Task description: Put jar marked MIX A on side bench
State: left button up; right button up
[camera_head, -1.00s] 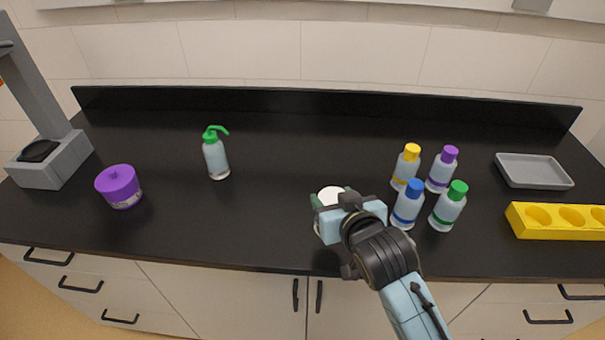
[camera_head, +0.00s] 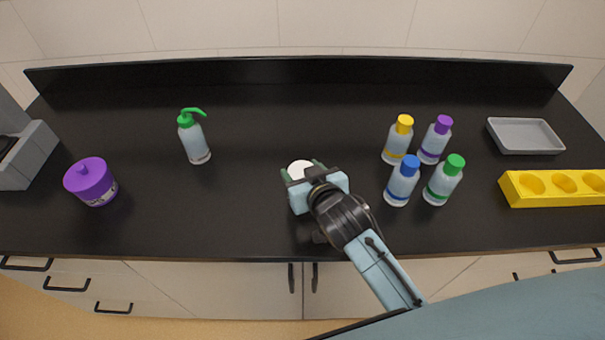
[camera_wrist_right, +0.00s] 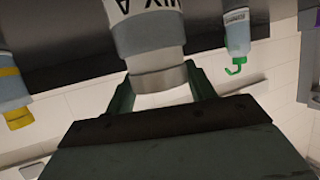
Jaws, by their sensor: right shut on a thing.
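The jar marked MIX A (camera_wrist_right: 142,32) shows in the right wrist view, with part of its black lettering at the top edge. My right gripper (camera_wrist_right: 160,85) is shut on the jar, one finger on each side near its pale cap. In the head view the white top of the jar (camera_head: 300,168) shows between the fingertips of my right gripper (camera_head: 303,172), over the front middle of the dark bench. The gripper hides most of the jar there, and I cannot tell whether its base touches the bench. My left gripper is not in view.
On the dark bench (camera_head: 260,225) stand a purple jar (camera_head: 91,184), a green-topped wash bottle (camera_head: 194,140) and several capped bottles (camera_head: 403,180). A grey tray (camera_head: 525,136) and a yellow rack (camera_head: 552,199) are at the right. A grey device (camera_head: 28,155) is at the left.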

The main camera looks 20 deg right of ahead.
jog(key=shift+f, duration=0.25)
jog(key=shift+f, duration=0.15)
jog(key=o, duration=1.2)
jog(key=shift+o, duration=0.2)
jog(key=shift+s+r, duration=0.15)
jog(key=shift+r, duration=0.05)
jog(key=v, duration=1.1)
jog(key=shift+s, duration=0.3)
jog(key=shift+r, duration=0.15)
